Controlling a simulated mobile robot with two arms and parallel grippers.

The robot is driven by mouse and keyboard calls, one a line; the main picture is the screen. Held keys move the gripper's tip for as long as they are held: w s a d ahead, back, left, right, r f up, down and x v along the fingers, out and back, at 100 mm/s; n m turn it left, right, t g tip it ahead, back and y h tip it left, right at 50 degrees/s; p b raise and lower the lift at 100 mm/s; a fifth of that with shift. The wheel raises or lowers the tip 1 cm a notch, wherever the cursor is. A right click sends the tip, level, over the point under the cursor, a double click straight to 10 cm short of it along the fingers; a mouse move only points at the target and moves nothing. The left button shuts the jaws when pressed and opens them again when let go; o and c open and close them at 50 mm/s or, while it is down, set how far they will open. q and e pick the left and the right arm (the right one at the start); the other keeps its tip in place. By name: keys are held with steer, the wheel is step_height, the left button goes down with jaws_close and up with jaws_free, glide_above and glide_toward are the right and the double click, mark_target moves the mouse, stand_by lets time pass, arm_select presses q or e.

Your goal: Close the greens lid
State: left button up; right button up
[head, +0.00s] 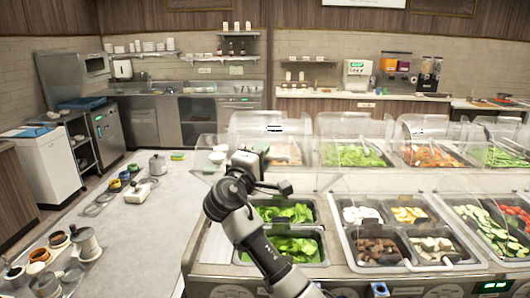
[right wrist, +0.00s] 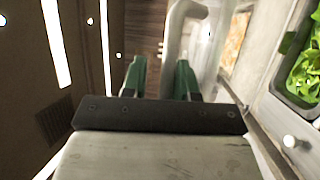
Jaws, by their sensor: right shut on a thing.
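The right gripper (head: 277,187) is beside the raised near edge of a clear lid (head: 314,182), over the front-left wells. It is partly hidden by its own wrist. In the right wrist view its two green fingers (right wrist: 160,78) are shut on a pale, see-through curved bar (right wrist: 184,32), apparently the lid's handle. The greens (head: 285,212) lie uncovered in the rear well of the front-left pair, with more greens (head: 296,250) in the well before it. Greens also show at the right of the right wrist view (right wrist: 305,72). The left gripper is not in view.
Raised clear hoods stand over the back row, including one over more greens (head: 352,155). Wells of other foods (head: 380,249) lie to the right. A grey counter (head: 150,232) at left holds a pot (head: 85,244) and several small jars.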

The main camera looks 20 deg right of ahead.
steer(key=b+v, duration=0.1)
steer(key=v, duration=0.9)
stand_by(0.5)
steer(key=shift+r, duration=0.1)
steer(key=shift+c, duration=0.2)
